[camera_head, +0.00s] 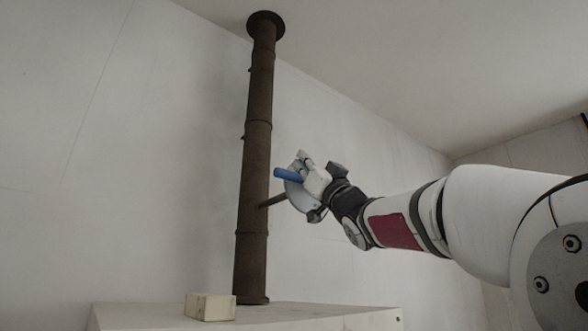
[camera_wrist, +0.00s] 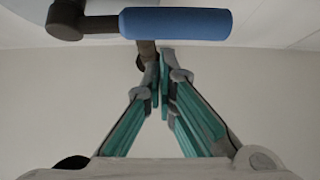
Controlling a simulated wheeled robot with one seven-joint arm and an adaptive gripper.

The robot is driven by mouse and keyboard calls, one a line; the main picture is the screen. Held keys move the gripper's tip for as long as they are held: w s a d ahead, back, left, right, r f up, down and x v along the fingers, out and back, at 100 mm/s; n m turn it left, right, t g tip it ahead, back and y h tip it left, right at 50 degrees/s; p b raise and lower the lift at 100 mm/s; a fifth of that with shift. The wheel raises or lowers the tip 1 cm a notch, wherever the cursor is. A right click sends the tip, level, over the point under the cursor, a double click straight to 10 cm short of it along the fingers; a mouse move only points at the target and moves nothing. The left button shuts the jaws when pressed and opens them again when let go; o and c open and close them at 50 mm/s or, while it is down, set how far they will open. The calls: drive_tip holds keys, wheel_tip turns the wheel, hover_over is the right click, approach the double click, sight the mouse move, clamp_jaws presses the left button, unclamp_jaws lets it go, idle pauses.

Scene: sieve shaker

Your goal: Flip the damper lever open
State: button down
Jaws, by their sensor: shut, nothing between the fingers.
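The damper lever has a blue cylindrical handle (camera_head: 289,175), which also shows across the top of the wrist view (camera_wrist: 176,23). It joins a dark arm at its left end in the wrist view. A dark shaft (camera_head: 273,201) runs out from the brown stovepipe (camera_head: 256,160) towards a pale rounded plate. My gripper (camera_wrist: 160,65) is shut and empty. Its fingertips are just below the blue handle in the wrist view, close to the dark shaft; I cannot tell if they touch. In the head view the gripper is partly hidden around the lever.
The pipe stands upright on a pale cabinet top (camera_head: 330,316). A small cream block (camera_head: 210,306) lies on it left of the pipe base. A plain wall is behind. The space left of the pipe is free.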

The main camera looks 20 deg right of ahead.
drive_tip(key=shift+w+a+f, duration=0.1)
drive_tip(key=shift+w+f, duration=0.05)
drive_tip(key=shift+f, duration=0.15)
drive_tip(key=shift+f+n, duration=0.1)
drive_tip(key=shift+n, duration=0.3)
drive_tip(key=shift+f+n+g+y, duration=0.15)
drive_tip(key=shift+n+g+y, duration=0.25)
drive_tip(key=shift+n+y, duration=0.4)
